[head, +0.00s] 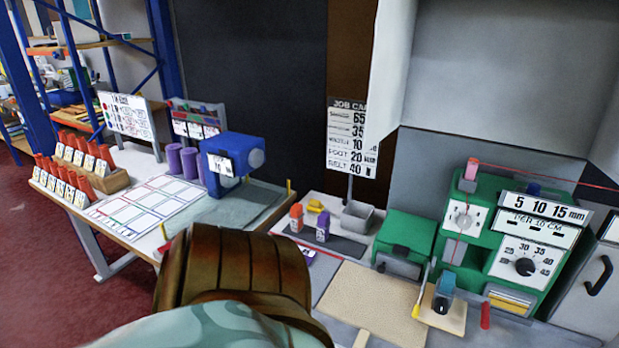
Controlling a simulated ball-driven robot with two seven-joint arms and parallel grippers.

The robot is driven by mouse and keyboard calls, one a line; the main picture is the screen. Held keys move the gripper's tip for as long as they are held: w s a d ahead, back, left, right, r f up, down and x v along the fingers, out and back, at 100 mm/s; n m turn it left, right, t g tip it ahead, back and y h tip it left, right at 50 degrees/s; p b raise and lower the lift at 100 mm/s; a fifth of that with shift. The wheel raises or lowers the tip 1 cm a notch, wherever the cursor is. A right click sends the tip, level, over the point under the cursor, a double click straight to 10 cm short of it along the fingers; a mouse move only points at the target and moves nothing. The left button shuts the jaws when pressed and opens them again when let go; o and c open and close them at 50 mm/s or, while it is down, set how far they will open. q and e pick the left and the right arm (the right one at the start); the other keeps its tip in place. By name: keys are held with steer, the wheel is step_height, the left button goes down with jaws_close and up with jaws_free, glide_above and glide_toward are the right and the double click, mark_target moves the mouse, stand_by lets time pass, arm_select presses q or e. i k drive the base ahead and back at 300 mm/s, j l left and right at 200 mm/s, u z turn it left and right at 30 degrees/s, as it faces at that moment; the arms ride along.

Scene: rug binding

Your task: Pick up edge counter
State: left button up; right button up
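No object in view is clearly marked as the edge counter. Small candidates are a blue-topped device (444,290) on a wooden block, an orange labelled piece (296,217) and a purple labelled piece (322,226) on a dark mat. I cannot tell which, if any, is the edge counter. Neither gripper is in view. A large brown ribbed form (230,268) with teal patterned material (215,328) fills the front and hides part of the benches.
A green machine (500,245) with dials stands at right, beside a green box (405,240). A beige board (370,298) lies bare in front. The left table holds a blue machine (234,157), a printed grid sheet (145,207) and orange pieces in wooden racks (108,183).

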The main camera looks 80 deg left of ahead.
mark_target(310, 255)
steer(key=u, duration=2.5)
steer(key=j+z, duration=0.15)
steer(key=z, duration=0.35)
steer(key=j+z, duration=0.15)
steer(key=z, duration=0.35)
steer(key=j+z, duration=0.25)
steer(key=j, duration=0.15)
steer(key=k+j+z, duration=0.2)
steer(key=j, duration=0.15)
steer(key=k+j+z, duration=0.1)
steer(key=j+z, duration=0.15)
steer(key=j, duration=0.15)
steer(key=k+j+z, duration=0.25)
steer(key=i+j, duration=0.1)
